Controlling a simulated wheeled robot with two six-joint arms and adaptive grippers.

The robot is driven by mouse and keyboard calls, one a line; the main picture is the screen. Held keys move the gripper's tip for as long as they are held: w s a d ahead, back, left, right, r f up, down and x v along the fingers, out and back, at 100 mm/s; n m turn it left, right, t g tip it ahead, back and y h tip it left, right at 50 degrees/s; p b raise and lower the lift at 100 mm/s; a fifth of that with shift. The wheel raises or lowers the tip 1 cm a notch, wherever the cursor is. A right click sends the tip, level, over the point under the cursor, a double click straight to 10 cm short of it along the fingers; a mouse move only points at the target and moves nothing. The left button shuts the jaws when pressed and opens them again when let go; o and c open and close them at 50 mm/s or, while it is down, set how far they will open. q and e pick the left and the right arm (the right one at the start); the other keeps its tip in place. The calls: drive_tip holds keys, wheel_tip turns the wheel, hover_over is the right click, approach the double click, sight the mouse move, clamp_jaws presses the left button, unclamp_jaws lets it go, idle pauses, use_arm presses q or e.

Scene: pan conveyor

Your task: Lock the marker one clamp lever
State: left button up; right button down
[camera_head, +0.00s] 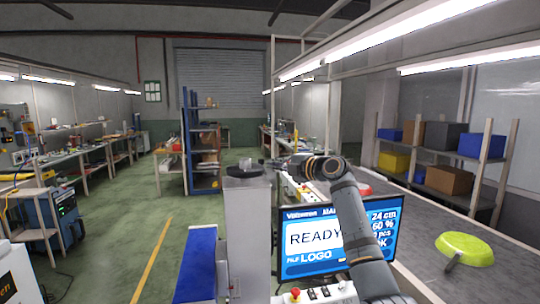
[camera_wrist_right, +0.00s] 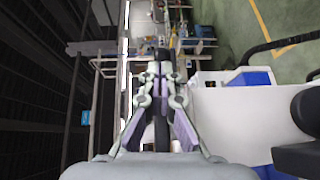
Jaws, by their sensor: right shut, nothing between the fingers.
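A light grey upright post (camera_head: 248,235) stands in front of me in the head view, with a dark round part (camera_head: 245,170) on top. A small knob-like piece sticks up from that part; I cannot tell whether it is the clamp lever or how it is set. My right gripper (camera_head: 272,163) reaches left from the bent arm, close to the right side of the dark top; I cannot tell whether they touch. In the right wrist view its fingers (camera_wrist_right: 160,75) are together with nothing between them. My left gripper is out of view.
A monitor (camera_head: 335,240) showing "READY" stands below my right arm. A green pan (camera_head: 465,249) lies on the dark conveyor (camera_head: 505,283) at right. A blue surface (camera_head: 195,265) lies left of the post.

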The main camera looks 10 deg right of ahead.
drive_tip(key=shift+p+x, duration=0.4)
drive_tip(key=shift+x, duration=0.5)
drive_tip(key=shift+w+a, duration=0.15)
drive_tip(key=shift+w, duration=0.15)
drive_tip(key=shift+s, duration=0.1)
